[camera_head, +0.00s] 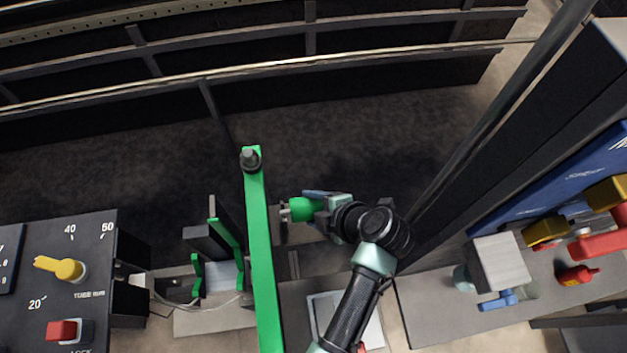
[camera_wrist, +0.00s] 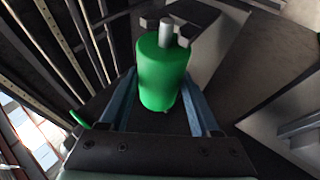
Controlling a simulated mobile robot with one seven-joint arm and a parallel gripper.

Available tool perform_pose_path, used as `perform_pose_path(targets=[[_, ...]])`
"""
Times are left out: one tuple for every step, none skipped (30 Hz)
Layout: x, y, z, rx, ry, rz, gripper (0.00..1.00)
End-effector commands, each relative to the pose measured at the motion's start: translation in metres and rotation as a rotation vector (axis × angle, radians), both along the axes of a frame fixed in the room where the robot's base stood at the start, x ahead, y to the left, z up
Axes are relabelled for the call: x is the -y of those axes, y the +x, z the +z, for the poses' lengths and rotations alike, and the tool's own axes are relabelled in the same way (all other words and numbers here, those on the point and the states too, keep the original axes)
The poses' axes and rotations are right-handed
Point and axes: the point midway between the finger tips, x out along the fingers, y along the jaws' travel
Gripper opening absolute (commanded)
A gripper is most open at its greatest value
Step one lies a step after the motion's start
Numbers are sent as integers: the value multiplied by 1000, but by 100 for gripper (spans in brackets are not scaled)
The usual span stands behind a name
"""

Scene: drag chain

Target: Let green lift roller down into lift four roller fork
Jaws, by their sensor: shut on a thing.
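The green lift roller (camera_wrist: 162,72) is a green cylinder with a pale metal shaft end, held between the two fingers of my gripper (camera_wrist: 160,108) in the wrist view. In the head view the green roller (camera_head: 301,209) shows at the tip of my gripper (camera_head: 318,206), just right of a long green beam. Grey metal parts (camera_wrist: 195,28) lie near the shaft end in the wrist view. I cannot tell which of these is the lift four roller fork, or whether the shaft touches them.
The long green beam (camera_head: 259,240) stands close left of my gripper. A control panel (camera_head: 70,275) with a yellow knob is at the lower left. A grey bench (camera_head: 440,308) with bottles and a grey block (camera_head: 499,262) is at the right. Dark rails run across the back.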

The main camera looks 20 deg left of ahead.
Motion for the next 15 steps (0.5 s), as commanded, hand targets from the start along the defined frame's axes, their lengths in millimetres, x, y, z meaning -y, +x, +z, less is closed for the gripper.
perform_pose_path(targets=[[0,1,-5,2,1,0,0],[0,1,-6,2,1,0,0],[0,1,-7,2,1,0,0],[0,1,-7,2,1,0,0],[0,1,-7,2,1,0,0],[0,1,-8,2,1,0,0],[0,1,-8,2,1,0,0],[0,0,-8,2,1,0,0],[0,1,-7,2,1,0,0],[0,1,-7,2,1,0,0],[0,1,-7,2,1,0,0],[0,1,-7,2,1,0,0],[0,1,-7,2,1,0,0],[0,1,-7,2,1,0,0],[0,1,-7,2,1,0,71]])
